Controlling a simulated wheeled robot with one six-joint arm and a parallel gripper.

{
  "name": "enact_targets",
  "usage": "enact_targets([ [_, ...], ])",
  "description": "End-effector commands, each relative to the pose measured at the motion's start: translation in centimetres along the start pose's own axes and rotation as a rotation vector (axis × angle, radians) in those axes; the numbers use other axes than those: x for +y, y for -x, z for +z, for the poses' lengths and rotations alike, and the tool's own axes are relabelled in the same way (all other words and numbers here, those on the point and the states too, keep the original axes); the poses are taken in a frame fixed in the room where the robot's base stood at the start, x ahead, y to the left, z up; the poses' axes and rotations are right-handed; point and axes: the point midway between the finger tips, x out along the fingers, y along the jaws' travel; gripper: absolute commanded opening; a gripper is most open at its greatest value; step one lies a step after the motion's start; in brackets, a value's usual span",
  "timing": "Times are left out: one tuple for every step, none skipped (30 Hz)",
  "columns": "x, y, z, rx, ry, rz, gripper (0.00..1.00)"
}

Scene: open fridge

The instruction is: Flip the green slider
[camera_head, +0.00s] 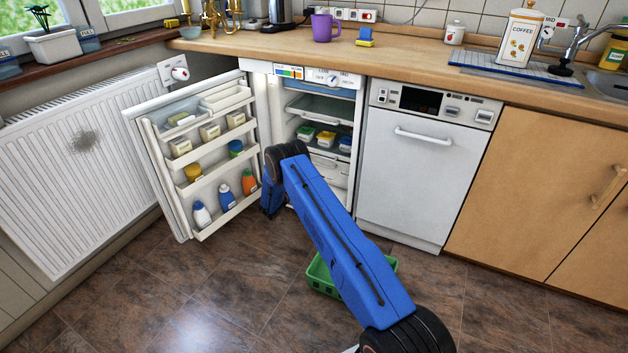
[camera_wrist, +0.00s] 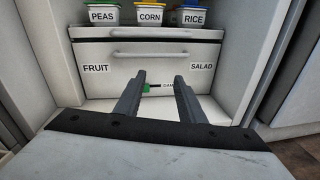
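The green slider (camera_wrist: 146,88) shows small in the wrist view, low on the white drawer front (camera_wrist: 152,62) inside the fridge. It sits at the left end of a short dark slot, with small lettering to its right that is partly unreadable. My gripper (camera_wrist: 160,78) is open and empty, its two dark fingers pointing at the drawer front. The left fingertip is right beside the slider in the picture; I cannot tell whether it touches. The slider and gripper fingers are not visible in the head view, where my blue arm reaches into the open fridge (camera_head: 325,82).
The drawer front bears FRUIT (camera_wrist: 95,69) and SALAD (camera_wrist: 201,67) labels. Above stand PEAS (camera_wrist: 103,14), CORN (camera_wrist: 150,14) and RICE (camera_wrist: 193,15) tubs. The open fridge door (camera_head: 160,130) with bottles stands left. A green crate (camera_head: 322,278) lies on the floor under my arm.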

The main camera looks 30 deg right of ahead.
Motion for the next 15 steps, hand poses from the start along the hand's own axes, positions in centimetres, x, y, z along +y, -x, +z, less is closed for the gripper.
enact_targets([
  [0.0,0.1,-2.4,-0.005,0.026,0.024,0.36],
  [0.1,0.2,-3.4,-0.009,0.038,0.038,0.36],
  [0.1,0.3,-4.7,-0.014,0.054,0.056,0.36],
  [0.1,0.4,-5.5,-0.017,0.064,0.068,0.36],
  [0.2,0.5,-6.4,-0.02,0.075,0.08,0.36],
  [0.2,0.6,-7.3,-0.024,0.085,0.093,0.36],
  [0.2,0.7,-7.9,-0.026,0.093,0.101,0.36],
  [0.3,0.8,-8.4,-0.028,0.099,0.11,0.36],
  [0.3,0.8,-9.0,-0.03,0.106,0.118,0.36],
  [0.2,0.9,-9.3,-0.031,0.11,0.122,0.36],
  [0.3,0.9,-9.6,-0.032,0.113,0.126,0.36],
  [0.3,0.8,-9.8,-0.033,0.116,0.13,0.36],
  [0.3,0.8,-9.9,-0.034,0.117,0.132,0.36],
  [0.4,0.6,-9.9,-0.035,0.118,0.133,0.36],
  [0.4,0.4,-10.0,-0.035,0.118,0.134,0.36],
])
